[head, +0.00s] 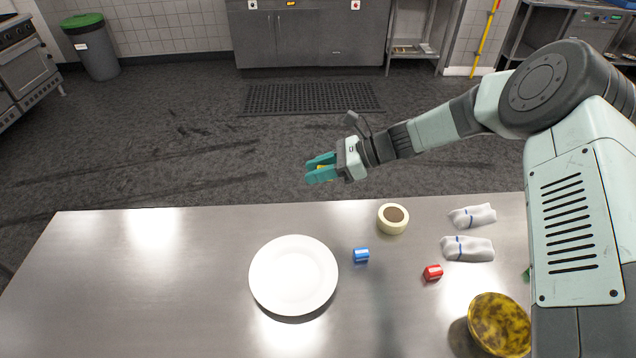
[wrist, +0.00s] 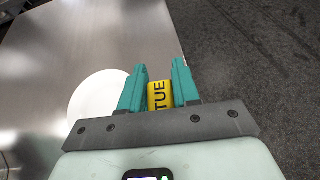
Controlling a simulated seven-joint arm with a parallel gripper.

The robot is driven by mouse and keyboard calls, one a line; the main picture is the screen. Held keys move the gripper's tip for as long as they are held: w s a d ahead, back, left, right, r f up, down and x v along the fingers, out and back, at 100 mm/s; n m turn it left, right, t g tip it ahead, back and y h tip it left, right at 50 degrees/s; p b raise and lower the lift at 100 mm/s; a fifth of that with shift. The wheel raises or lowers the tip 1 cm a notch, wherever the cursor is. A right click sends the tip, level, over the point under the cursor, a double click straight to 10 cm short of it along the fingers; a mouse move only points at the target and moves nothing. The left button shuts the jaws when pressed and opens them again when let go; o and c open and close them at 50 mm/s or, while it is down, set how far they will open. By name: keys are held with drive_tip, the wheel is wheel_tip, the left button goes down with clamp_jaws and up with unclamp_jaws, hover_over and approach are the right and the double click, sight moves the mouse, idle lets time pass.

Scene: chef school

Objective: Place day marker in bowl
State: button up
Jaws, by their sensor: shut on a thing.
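My gripper (head: 320,168) is raised at the far side of the steel table, near its back edge. Its teal fingers also show in the wrist view (wrist: 159,88), shut on a yellow day marker (wrist: 159,97) lettered "TUE". In the head view only a sliver of yellow shows between the fingers. A yellow-and-brown mottled bowl (head: 499,324) stands at the front right of the table, partly cut off by my arm. A blue marker (head: 361,255) and a red marker (head: 433,272) lie in the middle right of the table.
A white plate (head: 294,275) lies left of the blue marker. A roll of tape (head: 393,218) and two white wrapped bundles (head: 472,216) (head: 467,248) lie at the back right. The left part of the table (head: 130,285) is clear.

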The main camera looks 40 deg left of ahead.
wheel_tip(320, 180, up, 2)
drive_tip(key=d+f+t+h, duration=0.1)
drive_tip(key=d+f+h, duration=0.1)
drive_tip(key=d, duration=0.4)
drive_tip(key=d+f+t+h, duration=0.2)
drive_tip(key=d+f, duration=0.3)
drive_tip(key=d, duration=0.1)
drive_tip(key=d+f+n+t+h, duration=0.1)
drive_tip(key=d+f+h, duration=0.1)
drive_tip(key=d, duration=0.4)
drive_tip(key=shift+s+f, duration=0.1)
drive_tip(key=shift+f, duration=0.6)
drive_tip(key=w+d+r+t+h, duration=0.1)
drive_tip(key=d+r+t+h, duration=0.1)
drive_tip(key=d, duration=0.6)
drive_tip(key=w+d+r+t+h, duration=0.1)
drive_tip(key=d+r+t+h, duration=0.1)
drive_tip(key=d, duration=0.5)
wheel_tip(320, 180, up, 6)
drive_tip(key=t+h, duration=0.2)
drive_tip(key=t, duration=0.1)
hover_over(491, 332)
drive_tip(key=s+a, duration=0.1)
drive_tip(key=shift+h, duration=0.5)
drive_tip(key=shift+f, duration=7.85)
